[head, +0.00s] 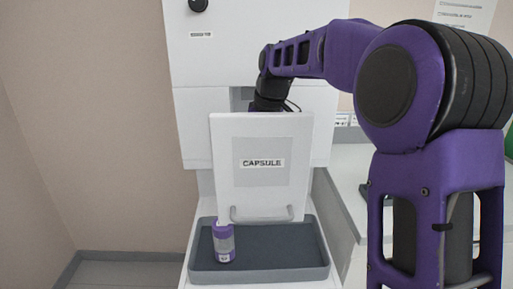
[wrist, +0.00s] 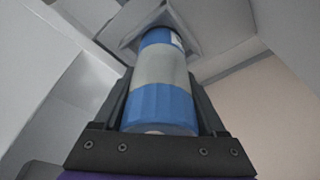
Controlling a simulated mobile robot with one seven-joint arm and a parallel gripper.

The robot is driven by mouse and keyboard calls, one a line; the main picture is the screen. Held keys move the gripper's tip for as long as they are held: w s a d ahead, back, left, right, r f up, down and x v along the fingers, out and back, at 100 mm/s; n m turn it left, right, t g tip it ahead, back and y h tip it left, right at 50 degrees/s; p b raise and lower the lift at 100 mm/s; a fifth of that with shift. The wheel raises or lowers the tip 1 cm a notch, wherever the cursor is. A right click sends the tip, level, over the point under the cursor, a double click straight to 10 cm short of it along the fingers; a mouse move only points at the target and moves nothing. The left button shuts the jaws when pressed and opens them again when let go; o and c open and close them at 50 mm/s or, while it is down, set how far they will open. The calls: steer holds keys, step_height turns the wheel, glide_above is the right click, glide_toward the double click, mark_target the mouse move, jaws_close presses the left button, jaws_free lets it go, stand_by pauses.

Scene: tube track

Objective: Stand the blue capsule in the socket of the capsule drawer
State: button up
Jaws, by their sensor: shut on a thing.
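The blue capsule (wrist: 162,105), with a pale grey middle band, is in the wrist view. My gripper (wrist: 162,78) is shut on it, one dark finger on each side. The capsule's far end is at a grey, angular, socket-like recess (wrist: 185,38); I cannot tell whether it is inside or just short of it. In the head view the white panel labelled CAPSULE (head: 240,190) stands upright and hides my gripper and the blue capsule. My arm reaches behind that panel, against the white cabinet.
A dark grey tray (head: 290,272) lies in front of the panel. A purple and grey capsule (head: 223,242) stands at its left; the rest of the tray is empty. The white cabinet (head: 245,60) rises behind. Pale walls close in on the capsule in the wrist view.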

steer(key=o, duration=1.5)
steer(key=p+v, duration=0.4)
steer(key=v, duration=1.3)
steer(key=shift+r, duration=0.25)
